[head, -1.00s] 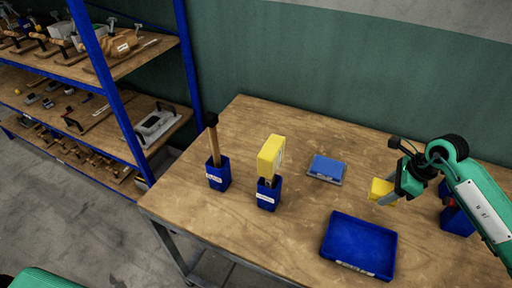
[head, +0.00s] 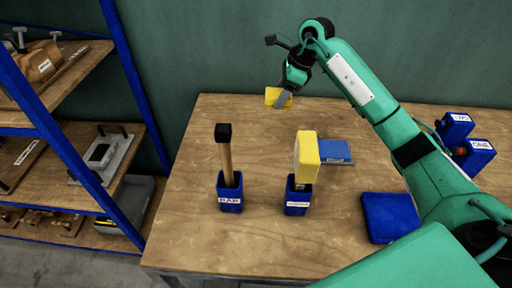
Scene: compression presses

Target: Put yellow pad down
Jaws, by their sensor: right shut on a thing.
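The small yellow pad (head: 272,96) is held at the fingertips of my right gripper (head: 282,100). The gripper is shut on it, with the arm stretched across from the right. Pad and gripper appear over the back edge of the wooden table (head: 250,245), left of the picture's middle. I cannot tell how high the pad is above the table. A blue flat pad (head: 336,150) lies on the table, to the right of and nearer than the yellow pad. My left gripper is not in view.
A blue holder (head: 230,197) keeps a black-topped wooden tool upright. Another blue holder (head: 298,199) carries a yellow-headed tool. Labelled blue bins (head: 474,155) stand far right. A shelf rack (head: 75,150) stands left.

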